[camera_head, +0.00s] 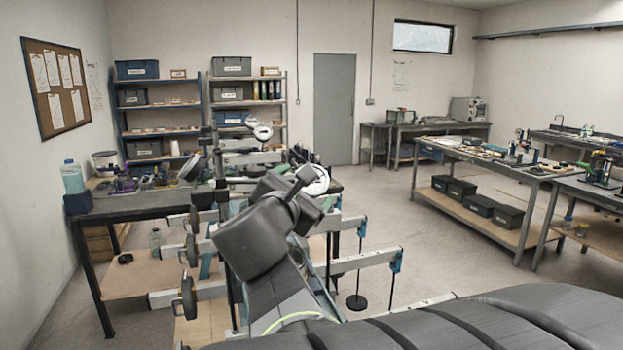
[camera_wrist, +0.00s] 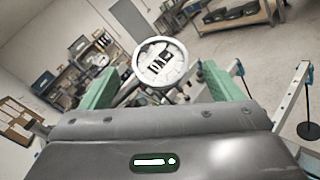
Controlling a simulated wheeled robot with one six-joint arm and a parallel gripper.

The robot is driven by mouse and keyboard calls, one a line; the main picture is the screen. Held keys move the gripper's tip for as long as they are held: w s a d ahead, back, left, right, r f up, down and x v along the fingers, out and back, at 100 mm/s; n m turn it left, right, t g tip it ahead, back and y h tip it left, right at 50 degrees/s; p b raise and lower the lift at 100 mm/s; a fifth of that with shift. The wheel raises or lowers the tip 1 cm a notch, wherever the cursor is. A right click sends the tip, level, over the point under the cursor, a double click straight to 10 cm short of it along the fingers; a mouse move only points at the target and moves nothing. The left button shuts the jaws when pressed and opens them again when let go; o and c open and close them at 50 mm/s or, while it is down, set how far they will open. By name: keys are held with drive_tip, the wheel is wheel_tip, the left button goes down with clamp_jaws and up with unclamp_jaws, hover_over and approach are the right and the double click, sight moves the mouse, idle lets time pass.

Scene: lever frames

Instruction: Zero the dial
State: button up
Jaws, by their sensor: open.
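A round dial (camera_wrist: 160,62) with a white face, a pale rim and dark markings shows in the wrist view, tilted, between the tips of my gripper (camera_wrist: 159,72). Its needle is too small to read. The two green fingers stand wide apart on either side of it, with visible gaps, and hold nothing. In the head view a white dial face (camera_head: 316,181) shows just beyond my gripper (camera_head: 306,188), partly hidden by it. Another round dial (camera_head: 262,132) stands farther back, above the lever frames.
Lever frames with pale beams (camera_head: 365,262) and hanging weights (camera_head: 356,302) surround my arm. A dark-topped bench (camera_head: 130,208) with a bottle (camera_head: 72,178) is at the left. Shelves (camera_head: 160,105) stand behind. Open floor (camera_head: 420,240) lies to the right, before another workbench (camera_head: 470,152).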

drive_tip(key=shift+x, duration=3.1)
drive_tip(key=shift+c, duration=0.3)
drive_tip(key=c, duration=0.9)
